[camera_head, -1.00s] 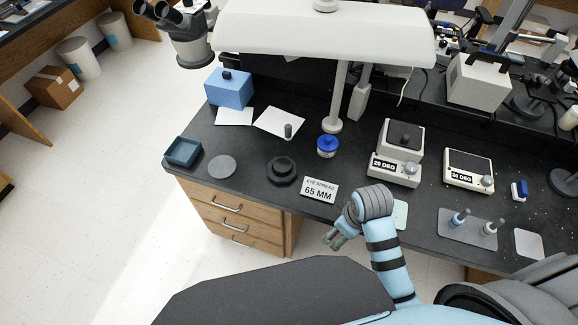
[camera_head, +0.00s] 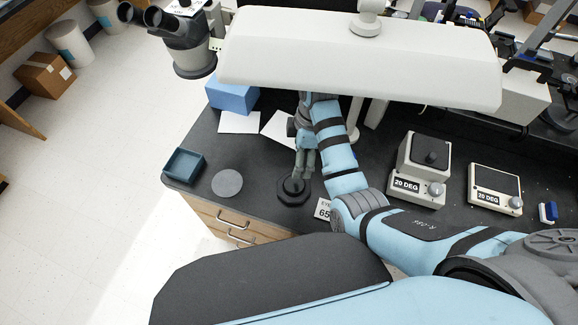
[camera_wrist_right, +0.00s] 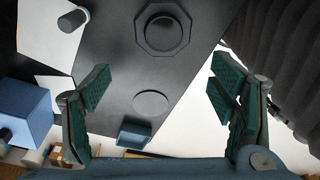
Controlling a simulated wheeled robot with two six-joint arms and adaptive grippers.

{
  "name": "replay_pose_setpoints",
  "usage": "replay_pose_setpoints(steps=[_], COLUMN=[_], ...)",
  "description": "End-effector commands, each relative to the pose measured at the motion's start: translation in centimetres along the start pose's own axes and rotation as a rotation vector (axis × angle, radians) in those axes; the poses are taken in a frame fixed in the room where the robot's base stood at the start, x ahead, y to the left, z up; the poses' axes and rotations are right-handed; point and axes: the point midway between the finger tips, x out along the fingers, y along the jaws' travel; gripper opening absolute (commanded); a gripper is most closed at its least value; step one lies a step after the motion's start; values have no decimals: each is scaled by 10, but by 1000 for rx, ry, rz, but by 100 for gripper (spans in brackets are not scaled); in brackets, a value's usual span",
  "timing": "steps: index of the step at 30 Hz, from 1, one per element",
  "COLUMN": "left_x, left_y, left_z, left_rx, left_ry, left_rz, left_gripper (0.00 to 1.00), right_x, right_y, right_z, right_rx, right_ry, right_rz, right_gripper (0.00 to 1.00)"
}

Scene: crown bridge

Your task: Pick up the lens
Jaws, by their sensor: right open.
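A dark round piece sits on a black octagonal base (camera_head: 293,196), probably the lens in its holder; I cannot be sure. The octagonal base also shows at the top of the right wrist view (camera_wrist_right: 163,50). My right gripper (camera_head: 304,170) is open and empty, pointing down and overlapping the base's far side in the head view. In the right wrist view its two fingers stand wide apart (camera_wrist_right: 160,86). A flat grey disc (camera_head: 227,184) lies left of the base and shows between the fingers (camera_wrist_right: 151,103). My left gripper is out of view.
A blue-green tray (camera_head: 185,163) stands at the bench's left corner, a blue box (camera_head: 232,97) behind it. White sheets (camera_head: 240,124) lie near; a grey peg (camera_wrist_right: 72,19) stands on one. A lamp hood (camera_head: 360,60) hangs over the bench. Two "20 DEG" devices (camera_head: 422,160) stand right.

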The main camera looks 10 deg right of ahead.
Motion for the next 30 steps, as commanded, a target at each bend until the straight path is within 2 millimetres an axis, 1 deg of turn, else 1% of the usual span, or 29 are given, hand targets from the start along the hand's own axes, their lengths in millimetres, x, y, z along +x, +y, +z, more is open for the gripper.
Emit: replay_pose_setpoints(steps=[2, 4, 5, 9, 10, 12, 15, 17, 19, 22, 25, 30], left_x=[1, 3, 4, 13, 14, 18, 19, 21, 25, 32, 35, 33], left_y=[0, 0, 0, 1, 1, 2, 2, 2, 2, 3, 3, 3], left_z=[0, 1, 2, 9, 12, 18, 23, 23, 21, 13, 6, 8], left_rx=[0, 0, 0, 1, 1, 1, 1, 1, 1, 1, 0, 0], left_ry=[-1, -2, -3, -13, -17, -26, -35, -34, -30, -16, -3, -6], left_rz=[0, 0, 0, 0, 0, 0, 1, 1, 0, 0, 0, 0], left_gripper=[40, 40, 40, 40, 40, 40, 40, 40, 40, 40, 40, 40], right_x=[4, 16, 23, 64, 71, 85, 96, 105, 119, 139, 146, 145], right_y=[0, -1, -2, -2, -2, -1, -1, -2, -4, -4, -4, -4], right_z=[-1, -1, -1, -2, -3, -3, -2, 0, 3, 5, 5, 5], right_rx=[-6, -9, -9, -12, -12, -12, -10, -9, -8, -7, -6, -6], right_ry=[0, 0, -1, 0, 0, 0, 0, 0, -1, 0, 0, 1], right_rz=[-4, -5, -5, -6, -6, -5, -4, -4, -5, -3, -2, -1], right_gripper=[78, 78, 78, 78, 78, 78, 78, 78, 78, 78, 78, 78])
